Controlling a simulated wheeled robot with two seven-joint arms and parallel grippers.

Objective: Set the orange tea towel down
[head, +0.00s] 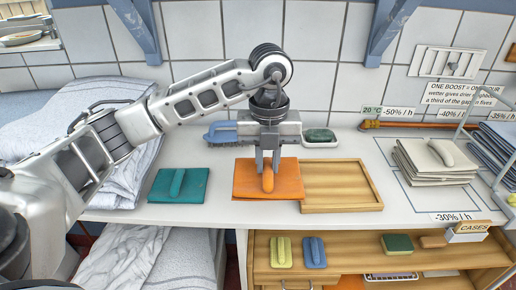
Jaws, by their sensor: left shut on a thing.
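The orange tea towel (250,184) is a folded flat square with a raised orange ridge on top. It is at the middle of the white counter, and its right side meets or overlaps the left edge of a wooden tray (376,203). My left gripper (268,172) points straight down and is shut on the ridge of the towel. I cannot tell whether the towel rests on the counter or hangs slightly above it. My right gripper is not in view.
A teal folded cloth (165,187) lies left of the towel. A blue brush (218,133) and a dish with a green bar (320,136) stand behind. Grey folded cloths (420,168) are stacked at right. The wooden tray looks empty.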

